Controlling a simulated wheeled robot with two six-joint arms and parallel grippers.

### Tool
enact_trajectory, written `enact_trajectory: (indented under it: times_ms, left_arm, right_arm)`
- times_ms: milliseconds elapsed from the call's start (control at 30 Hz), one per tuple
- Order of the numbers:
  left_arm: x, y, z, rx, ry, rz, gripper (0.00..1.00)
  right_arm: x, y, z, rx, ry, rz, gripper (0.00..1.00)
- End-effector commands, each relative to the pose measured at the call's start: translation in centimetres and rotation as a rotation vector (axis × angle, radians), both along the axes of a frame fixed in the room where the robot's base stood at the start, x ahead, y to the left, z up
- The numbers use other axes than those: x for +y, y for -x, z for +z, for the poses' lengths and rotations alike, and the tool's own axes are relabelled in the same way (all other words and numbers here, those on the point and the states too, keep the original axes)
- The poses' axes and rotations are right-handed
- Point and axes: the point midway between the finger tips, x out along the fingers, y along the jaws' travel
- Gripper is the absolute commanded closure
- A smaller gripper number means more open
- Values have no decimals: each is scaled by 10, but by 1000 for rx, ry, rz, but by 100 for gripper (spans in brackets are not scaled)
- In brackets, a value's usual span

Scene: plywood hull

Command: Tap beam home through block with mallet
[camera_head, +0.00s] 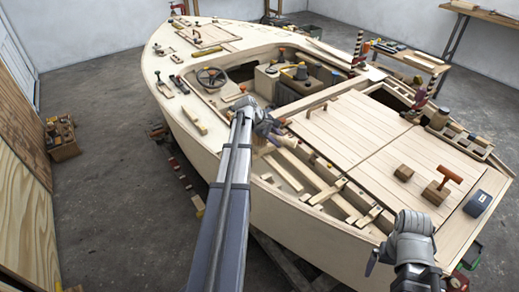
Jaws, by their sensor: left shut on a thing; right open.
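A wooden block with an orange handle (450,174), which looks like the mallet, stands on the right deck. I cannot tell which beam passes through which block. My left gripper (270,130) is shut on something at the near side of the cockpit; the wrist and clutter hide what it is. My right gripper (375,258) is open, beside the hull's near right edge, apart from the mallet.
The plywood hull (207,158) fills the middle. A steering wheel (211,77) and loose wood pieces lie on the left deck. A dark box (477,203) sits at the far right. The planked deck (340,128) has clear room. A tool crate (61,138) stands on the floor.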

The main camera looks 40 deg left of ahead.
Motion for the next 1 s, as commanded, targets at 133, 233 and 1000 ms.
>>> enact_trajectory:
  times_ms: [133,233,1000]
  left_arm:
    - [0,0,-11,0,0,0,100]
    - [0,0,-5,0,0,0,100]
    - [0,0,34,-1,0,0,100]
  right_arm:
    - [0,0,-11,0,0,0,0]
    - [0,0,-5,0,0,0,0]
    - [0,0,34,0,0,0,0]
